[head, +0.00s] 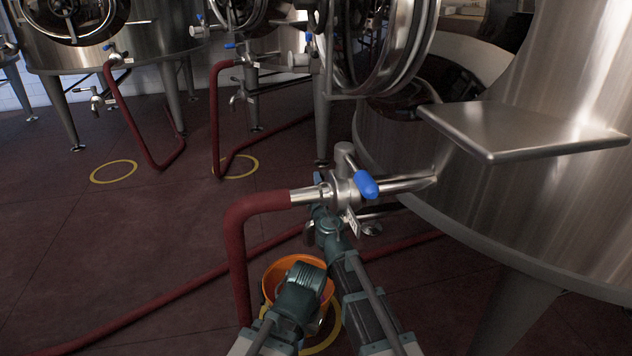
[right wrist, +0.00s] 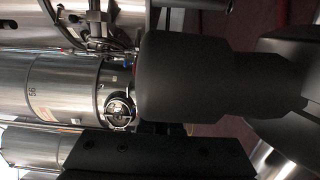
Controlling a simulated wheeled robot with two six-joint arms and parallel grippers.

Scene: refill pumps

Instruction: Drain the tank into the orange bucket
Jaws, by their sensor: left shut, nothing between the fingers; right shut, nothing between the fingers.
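The steel tank (head: 560,120) fills the right of the head view. Its outlet pipe (head: 408,184) carries a valve with a blue handle (head: 366,185). A red hose (head: 236,245) runs from the valve's left end down to the floor. The orange bucket (head: 274,279) stands on the floor below, partly hidden by my left arm; its contents are unclear. My left gripper (head: 305,272) is shut and appears in front of the bucket. My right gripper (head: 325,213) is shut and empty, just below the valve; contact with it is unclear.
A steel step or plate (head: 525,130) juts from the tank. Other tanks (head: 120,50) with red hoses stand behind. Yellow floor rings (head: 113,162) mark the red floor, which is open at left.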

